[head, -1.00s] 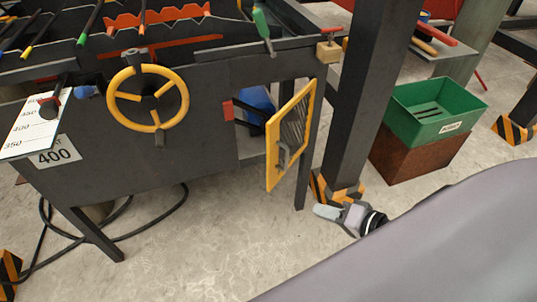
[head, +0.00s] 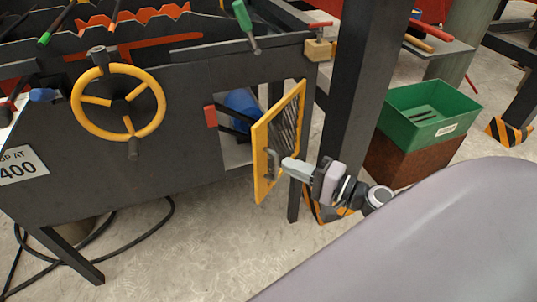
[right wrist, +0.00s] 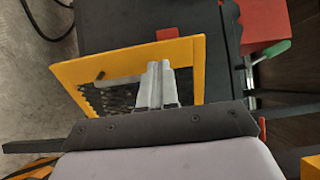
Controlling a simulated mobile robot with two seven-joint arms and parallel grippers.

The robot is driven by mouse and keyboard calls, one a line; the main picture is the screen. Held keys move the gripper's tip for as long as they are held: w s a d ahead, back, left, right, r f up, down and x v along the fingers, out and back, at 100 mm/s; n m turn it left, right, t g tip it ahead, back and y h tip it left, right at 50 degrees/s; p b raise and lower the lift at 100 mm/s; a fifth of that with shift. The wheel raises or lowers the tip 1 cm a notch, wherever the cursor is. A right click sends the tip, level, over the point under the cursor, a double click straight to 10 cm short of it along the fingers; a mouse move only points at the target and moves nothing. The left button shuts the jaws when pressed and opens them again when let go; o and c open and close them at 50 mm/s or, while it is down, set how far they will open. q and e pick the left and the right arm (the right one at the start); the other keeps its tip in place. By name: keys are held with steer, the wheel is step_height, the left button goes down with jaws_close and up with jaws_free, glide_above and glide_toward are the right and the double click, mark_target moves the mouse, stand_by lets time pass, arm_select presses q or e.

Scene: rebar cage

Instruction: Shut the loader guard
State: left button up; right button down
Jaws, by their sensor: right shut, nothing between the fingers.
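The loader guard (head: 260,150) is a yellow-framed door with a dark mesh panel and a grey handle (head: 273,163). It stands swung open at the right end of the dark machine, and the opening (head: 236,125) behind it shows a blue thing inside. My right gripper (head: 287,164) is shut and empty, its fingertips close to the guard's handle side; I cannot tell if they touch. In the right wrist view the shut fingers (right wrist: 157,85) lie in front of the guard's yellow frame (right wrist: 130,62) and mesh. My left gripper is not in view.
A yellow handwheel (head: 118,103) is on the machine front. A dark post (head: 352,90) stands right of the guard, with a striped base (head: 325,212). A green bin (head: 430,112) sits on a brown box (head: 400,158). A black cable (head: 150,225) lies on the floor.

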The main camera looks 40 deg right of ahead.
mark_target(257, 152)
steer(key=x, duration=0.6)
steer(key=shift+w, duration=0.3)
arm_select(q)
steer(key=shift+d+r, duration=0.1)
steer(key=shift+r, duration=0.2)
arm_select(e)
steer(key=shift+a, duration=0.1)
